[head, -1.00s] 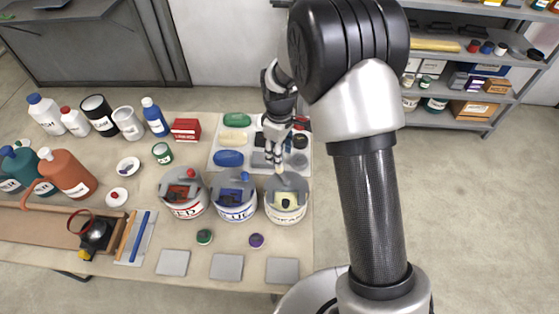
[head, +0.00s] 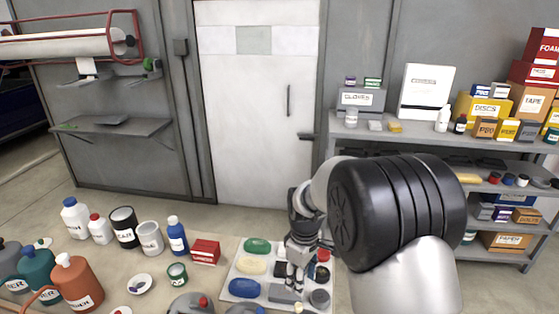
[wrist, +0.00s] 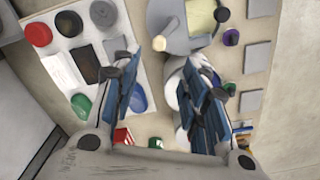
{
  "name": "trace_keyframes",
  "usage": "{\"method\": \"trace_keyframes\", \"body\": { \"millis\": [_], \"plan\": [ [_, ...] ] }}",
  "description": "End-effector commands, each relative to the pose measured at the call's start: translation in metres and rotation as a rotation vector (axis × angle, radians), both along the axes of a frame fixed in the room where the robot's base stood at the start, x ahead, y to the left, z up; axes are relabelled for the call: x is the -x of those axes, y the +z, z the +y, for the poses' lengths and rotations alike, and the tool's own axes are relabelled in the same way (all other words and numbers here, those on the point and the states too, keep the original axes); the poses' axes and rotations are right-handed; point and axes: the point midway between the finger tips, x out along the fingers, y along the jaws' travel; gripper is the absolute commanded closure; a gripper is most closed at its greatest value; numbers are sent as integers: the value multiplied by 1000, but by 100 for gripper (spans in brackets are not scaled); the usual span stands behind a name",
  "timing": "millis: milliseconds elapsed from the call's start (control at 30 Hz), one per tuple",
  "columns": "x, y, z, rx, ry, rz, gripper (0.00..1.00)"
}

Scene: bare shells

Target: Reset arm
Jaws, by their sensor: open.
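My gripper (wrist: 160,100) is open in the wrist view, its two blue-padded fingers spread apart with nothing held between them. In the head view my gripper (head: 296,276) hangs over the white mat (head: 238,272) at the right end of the table, partly hidden by my own arm.
Bottles, cups and cans, including a blue bottle (head: 177,236) and a red box (head: 205,252), stand left of the mat. Orange-brown (head: 76,284) and teal jugs stand at the far left. A stocked shelf (head: 470,150) is behind my arm at the right. A closed door (head: 257,120) stands behind the table.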

Motion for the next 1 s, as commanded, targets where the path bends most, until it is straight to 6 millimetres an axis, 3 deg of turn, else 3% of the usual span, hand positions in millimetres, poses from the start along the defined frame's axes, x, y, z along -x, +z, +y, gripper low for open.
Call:
{"method": "trace_keyframes", "body": {
  "millis": [167, 300, 500, 633, 800, 1000],
  "plan": [
    [24, 54, -12, -10, -119, -61, 59],
    [64, 104, -26, -28, -267, -125, 59],
    [133, 150, -43, -66, -479, -211, 59],
    [182, 165, -51, -97, -615, -264, 59],
    [237, 166, -60, -142, -775, -327, 59],
    [273, 158, -64, -180, -889, -369, 59]
  ]
}}
